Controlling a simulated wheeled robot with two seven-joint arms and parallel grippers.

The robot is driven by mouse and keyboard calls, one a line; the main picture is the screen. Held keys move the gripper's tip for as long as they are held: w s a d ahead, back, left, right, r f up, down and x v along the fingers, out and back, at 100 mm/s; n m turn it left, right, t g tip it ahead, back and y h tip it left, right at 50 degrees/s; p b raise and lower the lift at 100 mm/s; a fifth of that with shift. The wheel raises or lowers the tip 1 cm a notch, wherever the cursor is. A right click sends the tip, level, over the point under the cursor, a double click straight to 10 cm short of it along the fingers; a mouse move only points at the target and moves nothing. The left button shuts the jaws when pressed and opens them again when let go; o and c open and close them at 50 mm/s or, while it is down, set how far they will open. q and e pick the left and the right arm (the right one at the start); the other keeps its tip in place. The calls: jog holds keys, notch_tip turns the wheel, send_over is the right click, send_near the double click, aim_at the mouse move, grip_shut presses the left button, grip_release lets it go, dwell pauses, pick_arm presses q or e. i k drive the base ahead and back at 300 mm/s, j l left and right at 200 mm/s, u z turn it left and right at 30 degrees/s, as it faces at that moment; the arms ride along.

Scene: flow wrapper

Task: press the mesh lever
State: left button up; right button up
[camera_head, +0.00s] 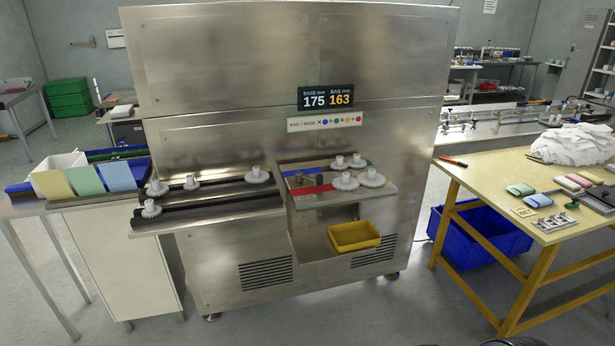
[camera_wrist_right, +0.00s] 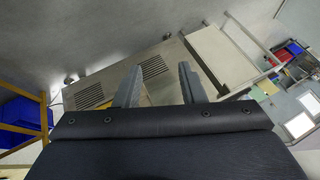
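The large steel wrapper machine (camera_head: 290,60) stands in the middle of the head view. Its right shelf (camera_head: 305,198) carries a red strip, a blue strip and several white gears (camera_head: 344,181). Its left ledge (camera_head: 225,205) carries several more white gears (camera_head: 191,183) along a dark rail. I cannot pick out the mesh lever for certain; the parts on the shelf are too small to tell. My right gripper (camera_wrist_right: 158,84) is open in the right wrist view, with nothing clearly held between its fingers and the machine's vented lower front beyond. My left gripper is in no view.
A yellow bin (camera_head: 354,236) sits low on the machine, under the right shelf. A display (camera_head: 326,97) reads 175 and 163. A yellow-framed table (camera_head: 485,172) with small parts stands right, a blue crate (camera_head: 480,240) beneath it. Colored cards (camera_head: 86,180) stand left. The front floor is mostly clear.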

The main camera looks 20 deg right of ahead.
aim_at(299, 176)
jog(key=i+j, duration=0.7)
jog(key=i+l, duration=0.15)
jog(key=i, duration=0.3)
jog(key=i+l+z, duration=0.1)
jog(key=i, duration=0.4)
jog(key=i+l, duration=0.15)
jog(key=l, duration=0.25)
jog(key=i+l, duration=0.2)
jog(key=l, duration=0.2)
